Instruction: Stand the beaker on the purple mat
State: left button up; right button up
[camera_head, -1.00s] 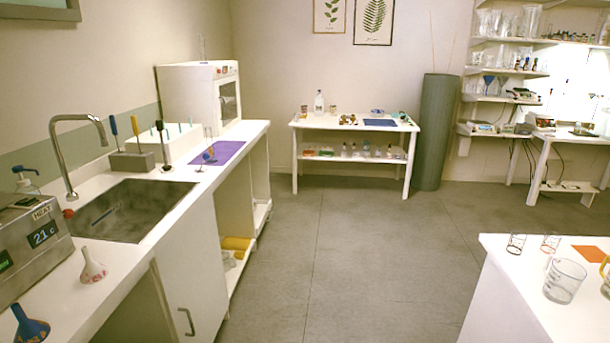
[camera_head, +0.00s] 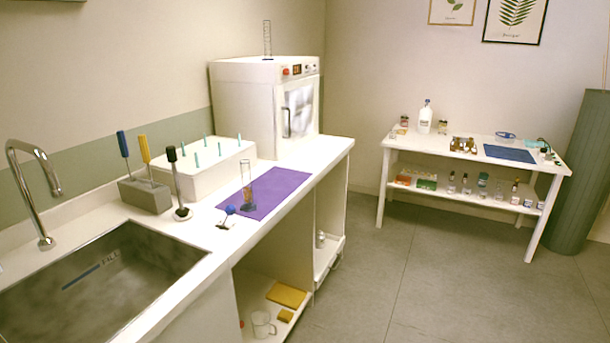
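The purple mat (camera_head: 276,190) lies flat on the white counter, between the sink and the white oven-like box. A slim clear glass vessel (camera_head: 247,190) with something brownish at its bottom stands upright at the mat's left part. A clear glass beaker or mug (camera_head: 262,324) stands on the low shelf under the counter; which of the two it is I cannot tell. Neither of my grippers shows in the head view.
A sink (camera_head: 95,285) fills the counter's near left. A grey block with coloured-handled tools (camera_head: 145,195), a white box with teal pegs (camera_head: 200,165) and a small blue-knobbed item (camera_head: 228,217) stand near the mat. The floor (camera_head: 420,270) ahead is clear.

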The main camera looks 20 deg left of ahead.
aim_at(276, 182)
jog(key=i+l+u, duration=0.15)
jog(key=i+u, duration=0.25)
jog(key=i, duration=0.3)
jog(key=i+l+u, duration=0.35)
jog(key=i, duration=0.3)
jog(key=i+l+u, duration=0.4)
jog(key=i+l, duration=0.15)
jog(key=i, duration=0.05)
